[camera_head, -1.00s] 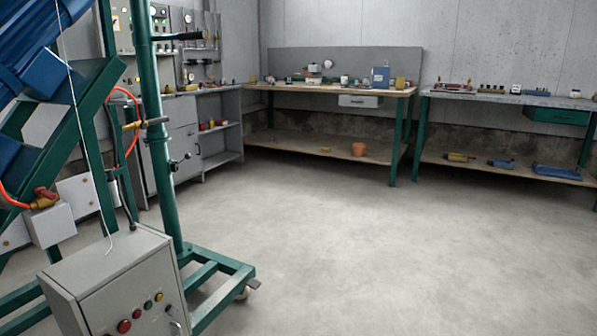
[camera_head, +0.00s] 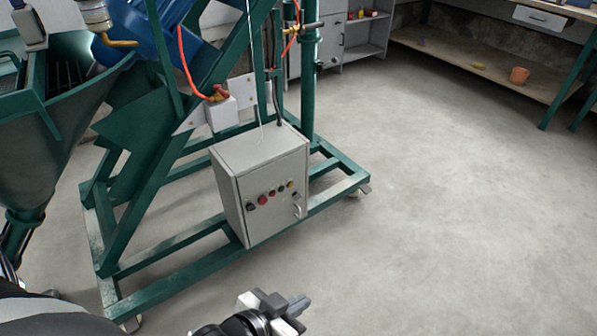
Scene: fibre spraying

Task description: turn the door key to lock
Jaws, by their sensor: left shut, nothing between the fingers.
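A grey control box (camera_head: 264,185) stands upright on the green machine frame in the middle left of the head view. Its front door carries a row of red, green, yellow and dark buttons (camera_head: 272,194). A small handle or key (camera_head: 298,206) sits near the door's right edge; it is too small to tell which. The door looks closed. My left gripper (camera_head: 297,307) is at the bottom of the view, below and in front of the box and apart from it. Its fingers are together and hold nothing. My right gripper is not in view.
The green wheeled frame (camera_head: 220,252) surrounds the box, with a castor at its right corner. A green hopper (camera_head: 50,140) and a blue motor stand at the left. A workbench with a lower shelf (camera_head: 480,70) is at the back. The floor on the right is clear.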

